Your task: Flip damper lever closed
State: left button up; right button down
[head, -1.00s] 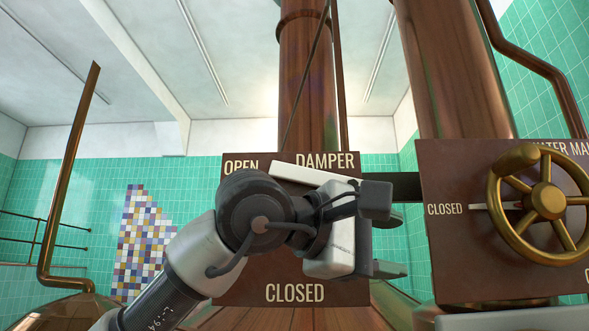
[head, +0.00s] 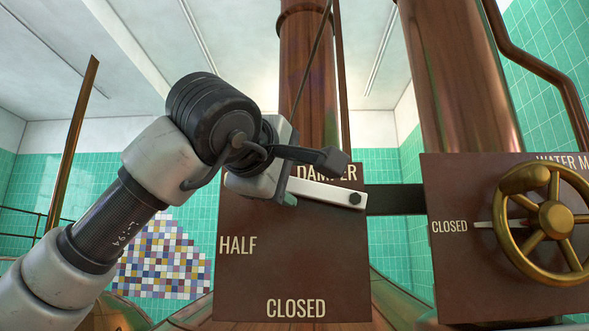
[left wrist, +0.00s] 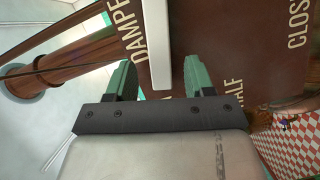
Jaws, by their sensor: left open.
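The damper lever (head: 325,193) is a white bar on the brown damper board (head: 285,265). From its dark pivot bolt at the right it points left and slightly up, towards the upper left corner, above the HALF mark. CLOSED is at the board's bottom. My left gripper (head: 287,184) is at the lever's free end and hides it and the OPEN mark in the head view. My right gripper is not in view.
A brass wheel (head: 556,217) stands out from a second brown board (head: 450,265) at the right. A dark bar (head: 395,200) runs between the boards. Copper columns (head: 460,80) rise behind. The space before the damper board's lower half is clear.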

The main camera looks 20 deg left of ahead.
aim_at(318, 191)
pick_arm(q)
jog(key=shift+w+d+f+p, duration=0.15)
jog(key=shift+w+p, duration=0.15)
jog(key=shift+w, duration=0.95)
grip_shut()
